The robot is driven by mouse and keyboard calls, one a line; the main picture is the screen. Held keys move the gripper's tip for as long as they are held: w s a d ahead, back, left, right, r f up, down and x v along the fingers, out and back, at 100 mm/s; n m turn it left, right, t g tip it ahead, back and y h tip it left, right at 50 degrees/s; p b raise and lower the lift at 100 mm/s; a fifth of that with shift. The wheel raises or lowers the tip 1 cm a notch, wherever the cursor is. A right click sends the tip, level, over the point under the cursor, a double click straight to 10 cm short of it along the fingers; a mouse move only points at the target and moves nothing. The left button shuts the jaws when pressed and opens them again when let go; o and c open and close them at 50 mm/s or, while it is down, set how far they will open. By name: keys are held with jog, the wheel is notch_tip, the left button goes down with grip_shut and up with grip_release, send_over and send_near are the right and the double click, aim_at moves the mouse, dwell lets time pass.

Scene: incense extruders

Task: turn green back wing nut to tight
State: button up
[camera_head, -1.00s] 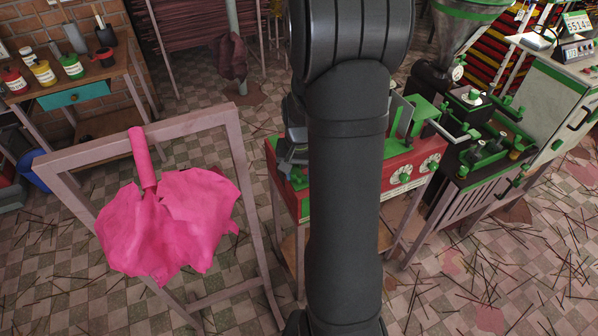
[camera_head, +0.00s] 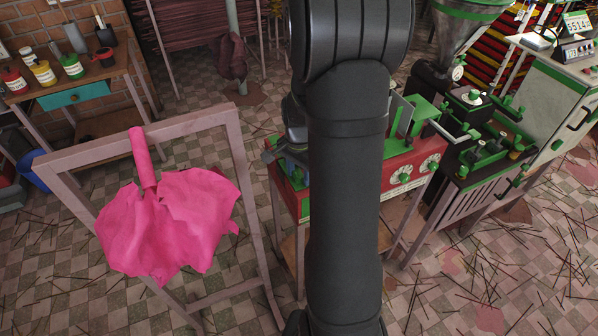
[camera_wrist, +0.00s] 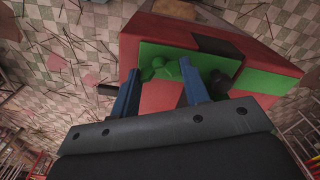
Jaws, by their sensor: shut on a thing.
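The green wing nut (camera_wrist: 161,70) shows in the wrist view at the edge of a red and green machine (camera_wrist: 140,36). The nut's lower part is partly hidden by the fingers and the machine's shadow. In the head view, my gripper (camera_head: 272,152) is at the left end of the red machine (camera_head: 400,172), mostly hidden behind my arm. The nut cannot be made out clearly there.
A dark knob (camera_wrist: 219,82) sits close to the right finger in the wrist view. In the head view, a pink cloth (camera_head: 165,225) hangs on a wooden frame (camera_head: 245,170) at left. A black and green extruder (camera_head: 470,135) stands at right. Thin sticks litter the tiled floor.

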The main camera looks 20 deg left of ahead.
jog(key=shift+m, duration=1.2)
jog(key=o, duration=1)
jog(key=shift+r, duration=0.1)
notch_tip(320, 180, up, 17)
jog(key=shift+r, duration=0.15)
